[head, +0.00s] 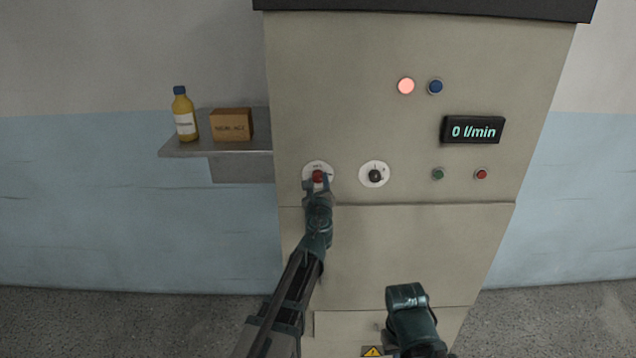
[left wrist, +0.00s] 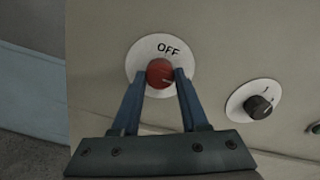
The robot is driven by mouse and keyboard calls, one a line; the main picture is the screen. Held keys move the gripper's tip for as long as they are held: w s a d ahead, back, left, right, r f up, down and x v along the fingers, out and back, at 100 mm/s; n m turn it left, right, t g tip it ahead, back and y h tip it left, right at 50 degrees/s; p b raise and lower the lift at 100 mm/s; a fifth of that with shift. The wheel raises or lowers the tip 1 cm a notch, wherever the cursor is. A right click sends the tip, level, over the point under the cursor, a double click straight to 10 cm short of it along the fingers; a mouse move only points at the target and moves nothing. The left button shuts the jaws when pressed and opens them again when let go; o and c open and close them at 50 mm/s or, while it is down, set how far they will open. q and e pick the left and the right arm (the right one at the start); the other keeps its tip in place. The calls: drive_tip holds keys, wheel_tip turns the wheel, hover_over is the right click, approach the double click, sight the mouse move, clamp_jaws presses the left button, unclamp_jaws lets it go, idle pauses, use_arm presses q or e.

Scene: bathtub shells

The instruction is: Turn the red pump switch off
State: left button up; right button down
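The red pump switch (head: 317,176) is a round red knob on a white dial plate on the front of the beige cabinet. In the left wrist view the knob (left wrist: 160,74) has the word OFF above it on the plate. A pale mark on the knob points right, not up at OFF. My left gripper (head: 317,184) has its two blue fingers on either side of the knob, and they appear to touch it; they also show in the left wrist view (left wrist: 161,82). Part of my right arm shows at the bottom of the head view; its fingers cannot be seen.
A black knob (head: 375,175) sits on a white plate just right of the switch. A display (head: 472,130) reads 0 l/min. A lit pale-red lamp (head: 406,86) is above. A shelf (head: 220,149) at left holds a yellow bottle (head: 184,115) and a cardboard box (head: 232,124).

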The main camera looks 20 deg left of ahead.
use_arm(q)
clamp_jaws()
drive_tip(key=n, duration=0.7)
drive_tip(key=shift+n, duration=0.4)
drive_tip(key=n, duration=0.5)
drive_tip(key=shift+n, duration=2.5)
drive_tip(key=shift+s, duration=0.1)
drive_tip(key=o, duration=0.7)
unclamp_jaws()
